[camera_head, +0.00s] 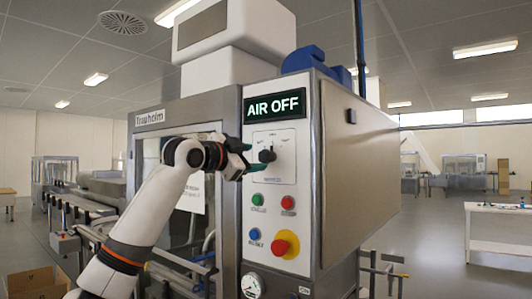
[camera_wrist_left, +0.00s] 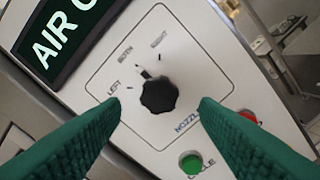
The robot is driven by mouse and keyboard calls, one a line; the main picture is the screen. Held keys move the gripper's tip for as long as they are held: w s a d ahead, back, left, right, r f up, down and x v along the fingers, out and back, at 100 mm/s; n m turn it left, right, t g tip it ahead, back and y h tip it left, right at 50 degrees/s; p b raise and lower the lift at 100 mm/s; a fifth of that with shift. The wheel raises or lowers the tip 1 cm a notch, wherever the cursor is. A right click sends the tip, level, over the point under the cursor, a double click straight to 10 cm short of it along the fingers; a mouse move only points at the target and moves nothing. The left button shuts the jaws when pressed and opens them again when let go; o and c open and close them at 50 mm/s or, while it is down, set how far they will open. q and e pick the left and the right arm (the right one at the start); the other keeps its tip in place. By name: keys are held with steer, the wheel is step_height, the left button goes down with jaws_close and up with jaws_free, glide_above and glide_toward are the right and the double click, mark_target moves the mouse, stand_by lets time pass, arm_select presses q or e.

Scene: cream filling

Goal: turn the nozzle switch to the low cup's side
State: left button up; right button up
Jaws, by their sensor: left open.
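The nozzle switch (camera_head: 267,155) is a black knob on the white control panel (camera_head: 272,215). It also shows in the left wrist view (camera_wrist_left: 158,95), inside a square outline with the marks LEFT, BOTH and RIGHT. Its pale pointer mark appears to face BOTH. My left gripper (camera_head: 249,158) is open just in front of the panel. In the wrist view its green fingers stand on either side of the knob, with a gap on each side and nothing between them gripped. No cup can be made out. My right gripper is not in view.
A display (camera_head: 274,105) above the switch reads AIR OFF. Below are a green button (camera_head: 257,199), a red button (camera_head: 288,202), a blue button (camera_head: 254,234) and a red emergency knob on yellow (camera_head: 286,244). A glazed door (camera_head: 190,215) lies left of the panel.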

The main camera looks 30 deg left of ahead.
mark_target(263, 157)
arm_select(q)
steer(key=w, duration=0.1)
steer(key=w+p, duration=0.1)
steer(key=w, duration=0.1)
steer(key=w+p, duration=0.1)
steer(key=w, duration=0.1)
steer(key=shift+w+d+r, duration=0.1)
steer(key=shift+w+d, duration=0.1)
steer(key=shift+d, duration=0.05)
steer(key=shift+w, duration=0.45)
steer(key=shift+c, duration=0.3)
steer(key=c, duration=0.9)
